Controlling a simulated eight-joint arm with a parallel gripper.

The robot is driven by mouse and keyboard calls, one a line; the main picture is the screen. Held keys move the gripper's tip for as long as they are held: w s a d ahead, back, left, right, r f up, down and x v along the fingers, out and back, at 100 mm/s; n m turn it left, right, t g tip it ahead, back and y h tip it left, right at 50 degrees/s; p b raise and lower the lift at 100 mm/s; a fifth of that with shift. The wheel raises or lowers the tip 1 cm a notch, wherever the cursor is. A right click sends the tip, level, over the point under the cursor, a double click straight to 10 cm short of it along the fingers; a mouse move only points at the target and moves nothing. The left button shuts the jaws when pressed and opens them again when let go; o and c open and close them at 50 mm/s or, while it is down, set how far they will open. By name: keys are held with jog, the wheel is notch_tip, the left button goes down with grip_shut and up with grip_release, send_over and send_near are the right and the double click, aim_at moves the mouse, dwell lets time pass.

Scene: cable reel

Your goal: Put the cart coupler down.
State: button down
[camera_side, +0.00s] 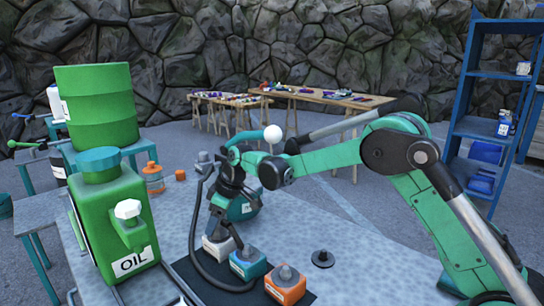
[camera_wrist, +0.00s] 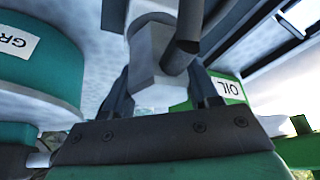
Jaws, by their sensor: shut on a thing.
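The cart coupler (camera_wrist: 155,75) is a grey, angular fitting with a dark hose stub at its side. In the wrist view it sits between the two dark fingers of my gripper (camera_wrist: 160,95), which is shut on it. In the side view the coupler (camera_side: 205,160) is held above the bench, beside my dark gripper (camera_side: 220,178). A black hose (camera_side: 193,225) hangs from it and curves down to the bench. The coupler's far end and the exact finger contact are hard to see.
White (camera_side: 217,248), blue (camera_side: 248,266) and orange (camera_side: 285,287) blocks stand on a dark mat below. A teal drum (camera_side: 240,208) is behind my gripper. The green oil tank (camera_side: 115,225) stands left. A black knobbed disc (camera_side: 322,259) lies right. The bench's right side is mostly clear.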

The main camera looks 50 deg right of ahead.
jog(key=shift+f, duration=0.15)
jog(key=shift+c, duration=1.1)
grip_release()
jog(key=v, duration=1.2)
jog(key=s+f+m+t+h, duration=0.2)
jog(key=s+m, duration=0.4)
jog(key=s, duration=1.2)
jog(key=shift+a+f+m+t+h, duration=0.3)
jog(key=shift+f+m+t, duration=0.1)
jog(key=shift+f+t, duration=0.35)
